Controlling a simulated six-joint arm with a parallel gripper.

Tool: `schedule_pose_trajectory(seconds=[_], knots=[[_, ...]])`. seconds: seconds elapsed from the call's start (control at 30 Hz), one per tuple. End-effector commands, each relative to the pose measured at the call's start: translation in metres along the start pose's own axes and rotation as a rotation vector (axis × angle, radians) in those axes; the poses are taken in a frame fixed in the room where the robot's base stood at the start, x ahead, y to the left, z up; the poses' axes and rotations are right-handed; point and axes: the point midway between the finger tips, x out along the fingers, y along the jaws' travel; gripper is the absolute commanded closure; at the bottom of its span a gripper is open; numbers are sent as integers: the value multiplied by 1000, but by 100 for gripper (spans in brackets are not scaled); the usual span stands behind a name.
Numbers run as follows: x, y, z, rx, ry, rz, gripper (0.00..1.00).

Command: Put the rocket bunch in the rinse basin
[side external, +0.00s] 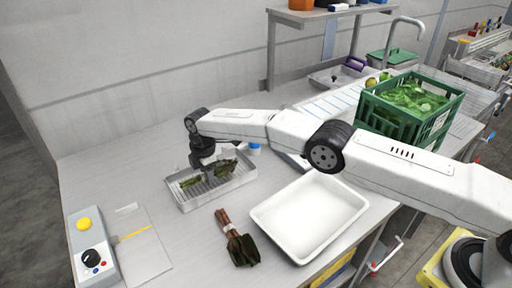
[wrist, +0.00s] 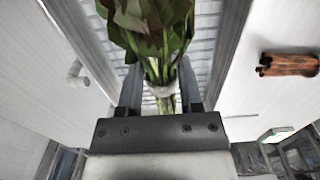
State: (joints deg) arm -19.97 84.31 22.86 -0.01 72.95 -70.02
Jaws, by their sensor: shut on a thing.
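My gripper (side external: 208,170) is low over the grey ribbed tray (side external: 215,198) in the side view. It is shut on a leafy green bunch, which I take for the rocket bunch (side external: 226,166). In the wrist view the bunch (wrist: 150,25) has dark leaves, pale green stems and a whitish tie between the fingers (wrist: 160,95). The bunch is at the tray; I cannot tell whether it touches the tray floor. The white basin (side external: 310,212), which I take for the rinse basin, stands empty at the right of the tray.
A second bunch with red-brown stems (side external: 227,222) lies between tray and basin; its stems show in the wrist view (wrist: 290,65). A green crate of leaves (side external: 410,110) stands behind my arm. A control box (side external: 90,245) and a flat board (side external: 140,245) are at left.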

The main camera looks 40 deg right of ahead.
Motion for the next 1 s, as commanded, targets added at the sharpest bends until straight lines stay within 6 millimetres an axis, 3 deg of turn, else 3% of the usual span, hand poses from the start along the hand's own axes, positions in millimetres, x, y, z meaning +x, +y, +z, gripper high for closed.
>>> schedule_pose_trajectory(seconds=[0.57,0.6,0.67,0.7,1.0], knots=[[11,0,0,0,0,1,100],[11,0,0,0,0,0,41],[11,0,0,0,0,0,22],[11,0,0,0,0,1,19],[10,0,0,0,0,1,19]])
